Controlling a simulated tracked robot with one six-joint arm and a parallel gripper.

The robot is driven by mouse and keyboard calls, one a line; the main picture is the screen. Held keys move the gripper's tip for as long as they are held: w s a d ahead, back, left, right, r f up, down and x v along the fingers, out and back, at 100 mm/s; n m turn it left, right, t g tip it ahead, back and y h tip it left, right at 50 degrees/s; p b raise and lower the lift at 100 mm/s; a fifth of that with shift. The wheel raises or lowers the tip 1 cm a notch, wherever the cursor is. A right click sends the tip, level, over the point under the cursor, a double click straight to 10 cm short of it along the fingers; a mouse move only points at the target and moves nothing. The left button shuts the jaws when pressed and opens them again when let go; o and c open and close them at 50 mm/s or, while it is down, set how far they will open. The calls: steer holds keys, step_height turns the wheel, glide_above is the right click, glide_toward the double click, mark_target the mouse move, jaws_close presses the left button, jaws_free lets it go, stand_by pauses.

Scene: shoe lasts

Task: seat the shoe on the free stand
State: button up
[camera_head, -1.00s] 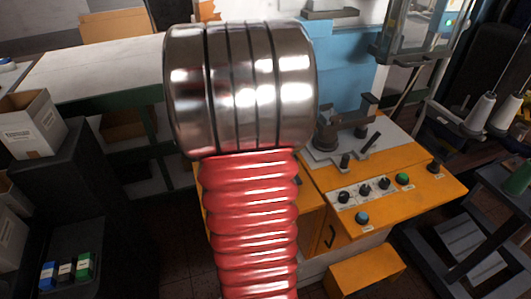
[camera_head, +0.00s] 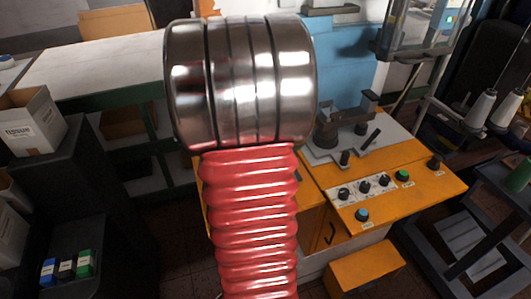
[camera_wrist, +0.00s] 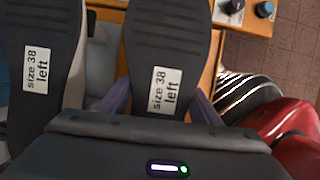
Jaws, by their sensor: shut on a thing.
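In the wrist view, my gripper (camera_wrist: 160,106) is shut on a dark shoe (camera_wrist: 168,45), one purple finger on each side. Its sole faces the camera and carries a label reading "size 38 left". A second dark shoe (camera_wrist: 42,28), with the same label on its sole, is to its left, a narrow gap apart. What supports the second shoe is hidden. In the head view my arm covers the middle, so my gripper and both shoes are hidden there. A grey plate with dark posts (camera_head: 345,158) shows right of my arm; I cannot tell which part is the free stand.
The orange machine (camera_head: 425,190) has knobs and buttons along its front edge. A dark shelf with a white carton (camera_head: 30,122) stands at left. A long white table (camera_head: 95,68) is behind. Thread cones (camera_head: 480,108) and a dark frame are at right.

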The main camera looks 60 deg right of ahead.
steer(key=o, duration=1.8)
steer(key=v, duration=1.3)
steer(key=shift+a+r, duration=0.1)
steer(key=shift+r, duration=0.3)
steer(key=w+a+m+t+y, duration=0.1)
steer(key=w+a+m+t, duration=0.25)
steer(key=a, duration=1.15)
steer(key=w+a+m+t, duration=0.3)
steer(key=w+a, duration=0.1)
steer(key=a, duration=1.1)
steer(key=s+a+m, duration=0.1)
steer(key=a, duration=0.2)
steer(key=s+a+f+m+t+y, duration=0.1)
steer(key=a, duration=0.2)
steer(key=s+a+f+m+t+y, duration=0.1)
steer(key=a, duration=0.3)
